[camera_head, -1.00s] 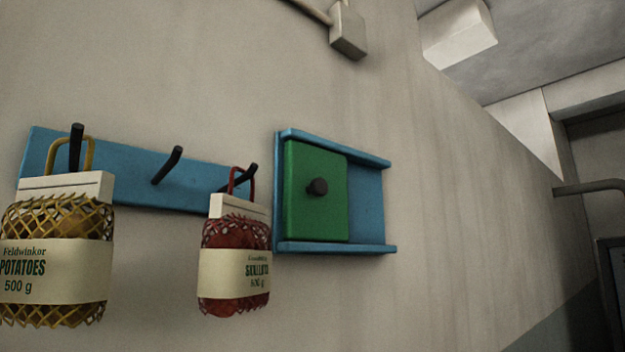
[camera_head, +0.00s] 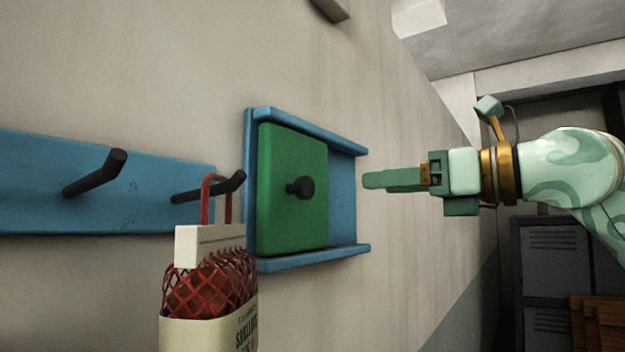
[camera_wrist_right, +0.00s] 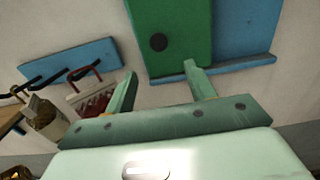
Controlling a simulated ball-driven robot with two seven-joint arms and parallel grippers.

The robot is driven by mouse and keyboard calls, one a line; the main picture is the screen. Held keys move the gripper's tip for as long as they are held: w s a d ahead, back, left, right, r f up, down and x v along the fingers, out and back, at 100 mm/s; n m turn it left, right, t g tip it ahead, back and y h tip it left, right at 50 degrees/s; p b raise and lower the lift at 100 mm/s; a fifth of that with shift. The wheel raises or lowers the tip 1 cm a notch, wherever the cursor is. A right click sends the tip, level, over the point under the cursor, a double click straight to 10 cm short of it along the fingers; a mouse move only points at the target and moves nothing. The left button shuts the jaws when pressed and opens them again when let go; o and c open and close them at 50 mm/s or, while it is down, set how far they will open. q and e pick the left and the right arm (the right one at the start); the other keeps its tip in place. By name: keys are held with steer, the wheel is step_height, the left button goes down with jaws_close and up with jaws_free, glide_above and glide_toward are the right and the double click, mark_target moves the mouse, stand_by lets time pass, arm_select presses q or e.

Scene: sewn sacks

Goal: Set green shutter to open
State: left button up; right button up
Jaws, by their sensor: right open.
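The green shutter (camera_head: 292,225) sits at the left side of its blue frame (camera_head: 343,205) on the wall, with bare blue panel to its right. A dark round knob (camera_head: 301,188) sticks out from the shutter. My right gripper (camera_head: 374,180) is to the right of the frame in the head view, apart from the knob, and holds nothing. In the right wrist view its two fingers (camera_wrist_right: 158,80) stand apart, below the shutter (camera_wrist_right: 185,45) and the knob (camera_wrist_right: 158,42). My left gripper is not in view.
A blue hook rail (camera_head: 60,215) is left of the frame. A red net sack (camera_head: 205,290) hangs from its right hook, close to the shutter frame's left edge. Grey lockers (camera_head: 553,265) stand at the far right. The wall right of the frame is clear.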

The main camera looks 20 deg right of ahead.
mark_target(310, 189)
steer(key=p+x, duration=0.4)
steer(key=x, duration=0.7)
steer(key=shift+w+a+r, duration=0.1)
steer(key=shift+w+a, duration=0.15)
steer(key=shift+a, duration=0.1)
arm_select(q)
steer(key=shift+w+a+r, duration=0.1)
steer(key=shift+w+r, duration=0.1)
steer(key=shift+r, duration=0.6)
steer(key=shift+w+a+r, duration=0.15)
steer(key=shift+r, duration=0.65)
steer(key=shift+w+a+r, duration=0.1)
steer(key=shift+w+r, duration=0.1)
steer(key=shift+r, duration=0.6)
arm_select(e)
steer(key=shift+w+a, duration=0.4)
steer(key=shift+w, duration=0.1)
